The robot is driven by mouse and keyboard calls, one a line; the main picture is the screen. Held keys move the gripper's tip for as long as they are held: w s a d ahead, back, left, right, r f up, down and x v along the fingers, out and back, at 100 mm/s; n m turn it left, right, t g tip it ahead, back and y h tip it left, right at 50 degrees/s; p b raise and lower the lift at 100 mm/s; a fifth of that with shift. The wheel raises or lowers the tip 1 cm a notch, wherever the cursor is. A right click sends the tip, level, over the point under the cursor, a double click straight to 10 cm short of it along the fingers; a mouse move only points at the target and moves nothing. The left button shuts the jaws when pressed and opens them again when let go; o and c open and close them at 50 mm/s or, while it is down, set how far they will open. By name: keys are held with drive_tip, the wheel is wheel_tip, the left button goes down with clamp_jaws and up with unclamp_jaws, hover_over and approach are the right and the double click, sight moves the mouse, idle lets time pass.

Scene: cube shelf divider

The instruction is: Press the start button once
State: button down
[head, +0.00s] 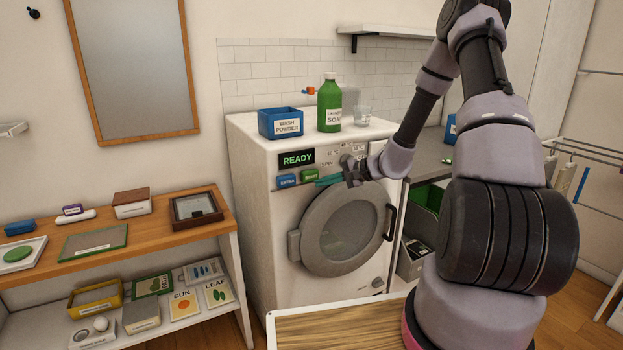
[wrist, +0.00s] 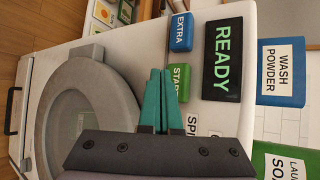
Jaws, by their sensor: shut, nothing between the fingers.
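The green start button (head: 310,174) sits on the washing machine's front panel, right of the blue EXTRA button (head: 286,181) and under the display (head: 297,159), which reads READY. In the wrist view the start button (wrist: 181,79) is partly hidden behind my fingers, its label cut off. My gripper (head: 319,183) has teal fingers, shut and empty, with the tips close to the start button. The wrist view also shows my gripper (wrist: 161,72) with its tips beside the button's edge. I cannot tell whether they touch it.
The washing machine (head: 262,230) has a round grey door (head: 343,232), shut, just below my gripper. A blue wash powder box (head: 281,123) and a green soap bottle (head: 329,103) stand on top. A wooden shelf (head: 150,234) with several items stands at the left.

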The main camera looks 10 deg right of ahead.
sight(309, 181)
drive_tip(key=shift+w+a, duration=0.25)
drive_tip(key=shift+w, duration=0.55)
drive_tip(key=shift+w, duration=0.1)
idle(1.4)
drive_tip(key=shift+w+a, duration=0.15)
drive_tip(key=shift+w, duration=0.15)
drive_tip(key=shift+w+a, duration=0.15)
drive_tip(key=shift+w, duration=0.4)
idle(0.8)
drive_tip(key=shift+s, duration=0.15)
drive_tip(key=shift+s+d, duration=0.3)
drive_tip(key=shift+s, duration=0.5)
drive_tip(key=shift+s, duration=0.1)
drive_tip(key=s, duration=0.1)
drive_tip(key=s+d, duration=0.1)
drive_tip(key=s, duration=0.2)
drive_tip(key=shift+s+d, duration=0.25)
drive_tip(key=shift+s, duration=0.05)
